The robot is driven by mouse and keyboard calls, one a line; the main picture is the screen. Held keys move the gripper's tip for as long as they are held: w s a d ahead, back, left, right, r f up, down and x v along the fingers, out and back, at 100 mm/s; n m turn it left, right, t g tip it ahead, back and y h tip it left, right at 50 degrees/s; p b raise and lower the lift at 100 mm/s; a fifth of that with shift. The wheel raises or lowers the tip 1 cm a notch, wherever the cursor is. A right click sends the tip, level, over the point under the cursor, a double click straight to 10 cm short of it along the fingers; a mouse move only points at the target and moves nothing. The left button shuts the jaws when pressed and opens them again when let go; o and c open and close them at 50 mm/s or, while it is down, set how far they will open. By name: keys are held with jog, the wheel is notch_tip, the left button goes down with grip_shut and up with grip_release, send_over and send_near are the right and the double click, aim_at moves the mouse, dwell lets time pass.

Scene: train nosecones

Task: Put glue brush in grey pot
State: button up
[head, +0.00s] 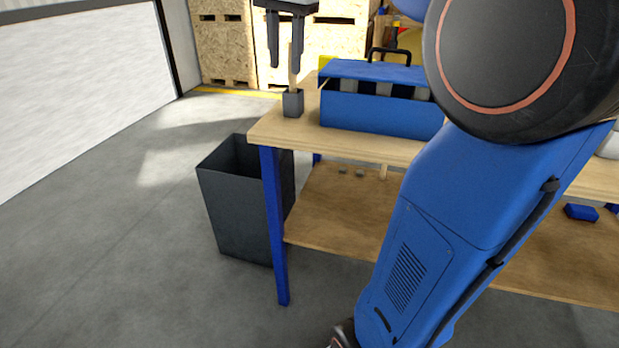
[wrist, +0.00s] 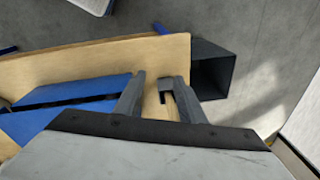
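The small grey pot (head: 293,103) stands on the near left corner of the wooden bench top. The glue brush (head: 293,76) has a pale wooden handle and stands upright in the pot; its lower end is hidden inside. My gripper (head: 286,68) is above the pot, pointing down, its two dark fingers apart. The handle's upper part shows between the fingers, closer to the right one, and I see no grip on it. In the wrist view the open fingers (wrist: 160,77) straddle the handle (wrist: 169,106), with the grey pot (wrist: 166,83) just beyond.
A blue toolbox (head: 375,112) with a black handle stands right of the pot on the bench (head: 262,128). A dark open bin (head: 232,205) stands on the floor by the bench's left end. Wooden crates (head: 225,45) are behind. The floor at left is clear.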

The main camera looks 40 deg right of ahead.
jog(key=s+a+f+n+t, duration=0.1)
jog(key=s+a+f+n, duration=0.2)
jog(key=s+f, duration=0.4)
jog(key=s+a+f+n+t, duration=0.1)
jog(key=s+a+f+n, duration=0.2)
jog(key=f, duration=0.9)
jog(key=s+a+f+n+t, duration=0.1)
jog(key=s+a+f+n, duration=0.2)
jog(key=s+f+n, duration=0.4)
jog(key=s+f, duration=0.2)
jog(key=s, duration=0.3)
jog(key=shift+f, duration=0.3)
